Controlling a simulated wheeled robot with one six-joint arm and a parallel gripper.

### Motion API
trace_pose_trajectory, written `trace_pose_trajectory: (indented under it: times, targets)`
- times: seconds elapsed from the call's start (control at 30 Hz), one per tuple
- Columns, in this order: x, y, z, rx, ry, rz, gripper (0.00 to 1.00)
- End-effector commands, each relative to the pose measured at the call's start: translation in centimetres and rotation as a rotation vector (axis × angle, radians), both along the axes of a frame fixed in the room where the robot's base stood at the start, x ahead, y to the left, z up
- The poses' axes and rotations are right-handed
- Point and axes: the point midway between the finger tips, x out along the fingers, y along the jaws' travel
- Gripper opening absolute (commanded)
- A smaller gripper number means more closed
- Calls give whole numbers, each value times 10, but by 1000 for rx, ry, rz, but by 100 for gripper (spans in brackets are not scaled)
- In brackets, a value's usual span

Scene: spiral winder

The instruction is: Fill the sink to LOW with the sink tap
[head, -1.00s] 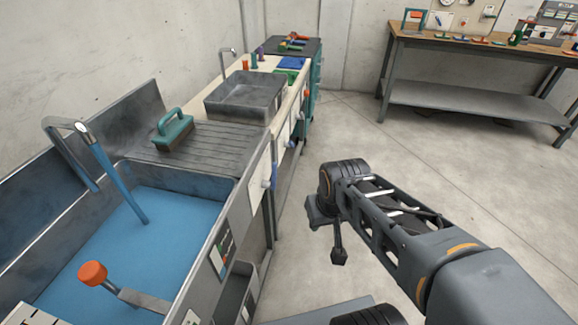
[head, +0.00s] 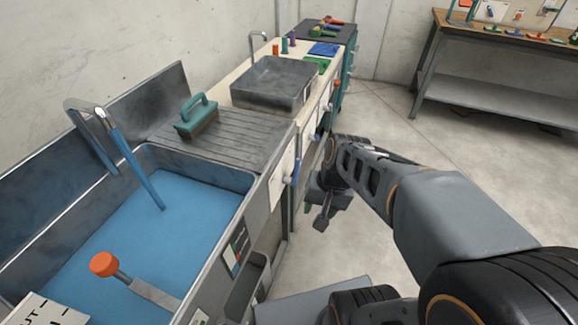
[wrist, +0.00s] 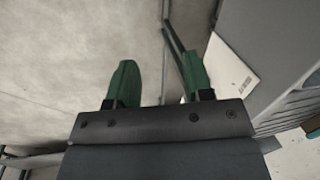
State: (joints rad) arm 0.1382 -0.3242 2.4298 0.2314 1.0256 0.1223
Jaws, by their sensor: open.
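The near sink (head: 245,183) is a deep grey metal basin holding blue water (head: 150,235). A bent metal tap (head: 80,104) stands at its back wall, and a blue stream (head: 135,165) runs from its spout into the water. A lever with an orange knob (head: 104,264) sticks up at the basin's near end. A small coloured label (head: 237,245) is on the sink's front; its marks are too small to read. My gripper (head: 322,218) is to the right of the sink front, apart from it. In the wrist view its green fingers (wrist: 158,80) are apart with nothing between them.
A teal-handled brush (head: 198,116) lies on the ribbed drainboard. Beyond it are a smaller grey basin (head: 275,85) with its own thin tap (head: 253,45), and a dark-topped cabinet. A workbench (head: 490,80) stands at the back right. The floor between is clear.

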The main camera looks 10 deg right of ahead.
Motion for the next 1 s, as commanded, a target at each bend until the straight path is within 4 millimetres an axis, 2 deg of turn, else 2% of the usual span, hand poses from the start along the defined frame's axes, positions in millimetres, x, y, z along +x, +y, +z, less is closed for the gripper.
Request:
trace_pose_trajectory:
  times: [0.1, 0.27, 0.37, 0.5, 0.7, 0.8, 0.9, 1.0]
  targets:
    - [12, 0, -18, 248, 234, -340, 47]
    - [45, -6, -30, 622, 527, -775, 47]
    - [69, -22, -35, 852, 681, -998, 47]
    - [98, -54, -43, 1144, 844, -1230, 47]
    - [119, -97, -54, 1432, 967, -1402, 47]
    - [124, -107, -57, 1505, 994, -1435, 47]
    - [129, -106, -59, 1538, 1005, -1449, 47]
    - [137, -96, -59, 1544, 1010, -1450, 47]
